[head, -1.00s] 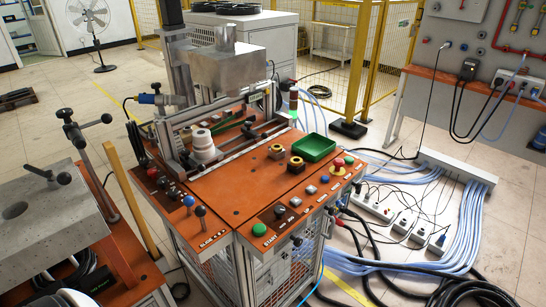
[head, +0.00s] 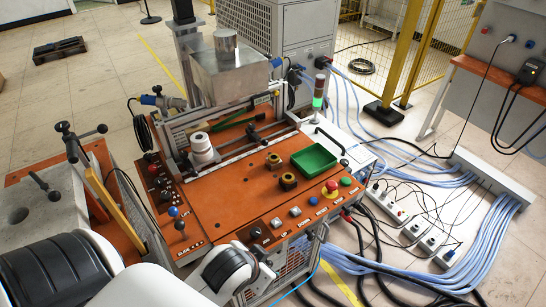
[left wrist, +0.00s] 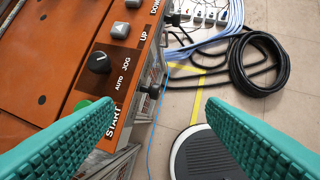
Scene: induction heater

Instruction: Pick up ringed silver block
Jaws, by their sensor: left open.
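The clearest match for the ringed silver block is a pale, stepped round piece (head: 203,150) with ring-like tiers. It stands upright in the frame of the orange-topped bench (head: 232,208) in the head view. My left gripper (left wrist: 162,105) shows two ribbed teal fingers, open and empty, over the bench's front edge by the START label. In the head view my left arm comes in from the lower left and its wrist hides part of the front panel. The gripper is apart from the ringed piece, which is not in the left wrist view. My right gripper is not in view.
A green tray (head: 314,159) and two brass-coloured rings (head: 288,181) sit on the bench right of the piece. A red emergency button (head: 331,187) is near the front. A large metal box (head: 231,75) overhangs behind. Cables cover the floor at right.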

